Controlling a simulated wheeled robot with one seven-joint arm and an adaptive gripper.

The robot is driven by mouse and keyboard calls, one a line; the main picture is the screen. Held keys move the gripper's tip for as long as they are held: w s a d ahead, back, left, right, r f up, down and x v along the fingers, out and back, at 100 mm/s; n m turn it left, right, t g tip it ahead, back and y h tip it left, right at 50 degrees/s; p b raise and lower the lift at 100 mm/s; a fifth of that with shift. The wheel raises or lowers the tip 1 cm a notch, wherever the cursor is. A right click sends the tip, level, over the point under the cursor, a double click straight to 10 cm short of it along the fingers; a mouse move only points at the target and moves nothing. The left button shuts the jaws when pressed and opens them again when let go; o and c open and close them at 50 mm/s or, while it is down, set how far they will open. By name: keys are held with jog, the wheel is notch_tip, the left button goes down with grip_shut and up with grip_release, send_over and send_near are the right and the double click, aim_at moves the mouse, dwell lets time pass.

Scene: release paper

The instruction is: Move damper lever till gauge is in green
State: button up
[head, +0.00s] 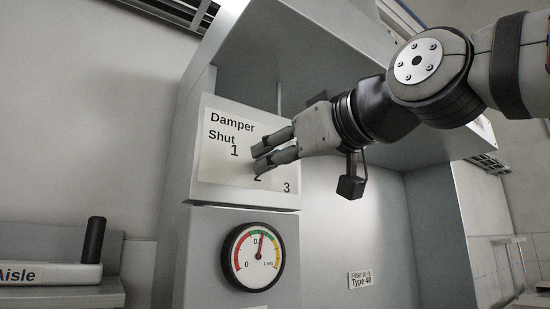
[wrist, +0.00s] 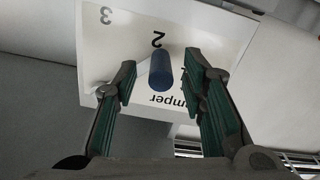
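The white damper panel (head: 215,170) shows "Damper", "Shut", 1, 2 and 3 in the head view. In the wrist view its face (wrist: 105,45) is upside down. The blue cylindrical lever knob (wrist: 161,70) stands out from the panel near the 2. My gripper (head: 262,156) is at the panel, and its fingers hide the lever in the head view. In the wrist view my gripper (wrist: 161,84) is open, one finger on each side of the knob with gaps. The round gauge (head: 252,257) is below the panel. Its needle points up and slightly right, at the green band.
The panel is on a grey hood cabinet (head: 205,255). An "Aisle" sign (head: 45,273) and a dark upright cylinder (head: 95,240) are at the lower left, apart from my arm.

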jog(key=v, duration=1)
jog(key=shift+s, duration=0.2)
jog(key=shift+d, duration=0.15)
jog(key=s+d+f+m+g+h+p, duration=0.1)
jog(key=d+f+m+g+h+p, duration=0.2)
jog(key=f, duration=0.9)
jog(key=d+f+m+g+h+p, duration=0.1)
jog(key=d+f+m+g+h, duration=0.2)
jog(key=f, duration=0.8)
jog(key=s+d+f+m+g+h+p, duration=0.1)
jog(key=s+d+f+g+h, duration=0.1)
jog(key=s+f, duration=0.3)
jog(key=s+d+f+m+g+h+p, duration=0.1)
jog(key=s+d+f, duration=0.3)
jog(key=f, duration=0.9)
jog(key=s+m+g+h, duration=0.1)
jog(key=s, duration=0.1)
jog(key=shift+s+d+m+g, duration=0.2)
jog(key=shift+s+m+g, duration=0.1)
jog(key=shift+s+g, duration=0.1)
jog(key=shift+r, duration=0.1)
